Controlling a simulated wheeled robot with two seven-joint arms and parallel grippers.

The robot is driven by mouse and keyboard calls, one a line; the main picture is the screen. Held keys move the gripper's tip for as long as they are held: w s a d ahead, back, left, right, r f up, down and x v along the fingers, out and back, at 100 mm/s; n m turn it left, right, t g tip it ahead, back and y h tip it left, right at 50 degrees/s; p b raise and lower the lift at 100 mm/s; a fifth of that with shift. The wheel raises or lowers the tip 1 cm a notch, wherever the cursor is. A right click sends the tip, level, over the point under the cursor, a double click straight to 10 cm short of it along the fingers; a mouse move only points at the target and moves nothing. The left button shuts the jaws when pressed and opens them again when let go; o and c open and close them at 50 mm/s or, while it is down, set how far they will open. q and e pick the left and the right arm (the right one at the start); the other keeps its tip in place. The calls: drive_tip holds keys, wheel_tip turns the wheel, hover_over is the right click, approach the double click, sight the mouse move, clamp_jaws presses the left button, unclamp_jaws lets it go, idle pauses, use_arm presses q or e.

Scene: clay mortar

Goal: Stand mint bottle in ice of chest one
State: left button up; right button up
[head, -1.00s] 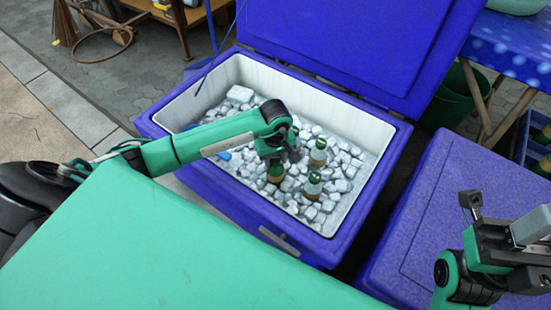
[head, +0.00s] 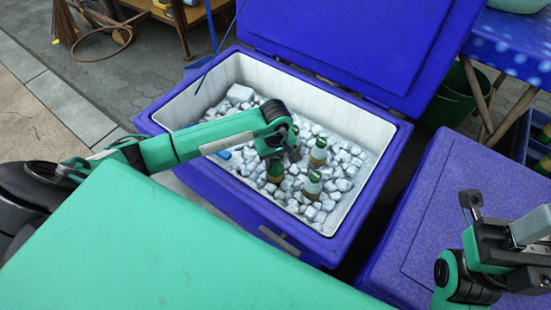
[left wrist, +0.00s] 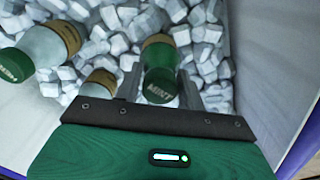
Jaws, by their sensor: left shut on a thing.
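An open blue chest (head: 345,240) with a white inside holds a bed of ice (head: 240,95). My left gripper (head: 285,158) reaches down into it and is shut on a green bottle (left wrist: 160,68) with MINT on its cap. In the left wrist view the bottle is between the two fingers, its lower end among the ice cubes. How deep it sits cannot be told. In the head view my gripper partly hides it. My right gripper (head: 470,205) is at the lower right, outside the chest; its jaw opening is unclear.
Two other bottles stand in the ice close to the held one, one behind (head: 318,150) and one in front (head: 312,185). The raised lid (head: 350,40) is at the back. A closed blue chest (head: 460,210) stands at the right.

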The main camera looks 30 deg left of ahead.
use_arm(q)
drive_tip(key=shift+f, duration=0.2)
drive_tip(key=o, duration=1.5)
drive_tip(key=shift+o, duration=0.2)
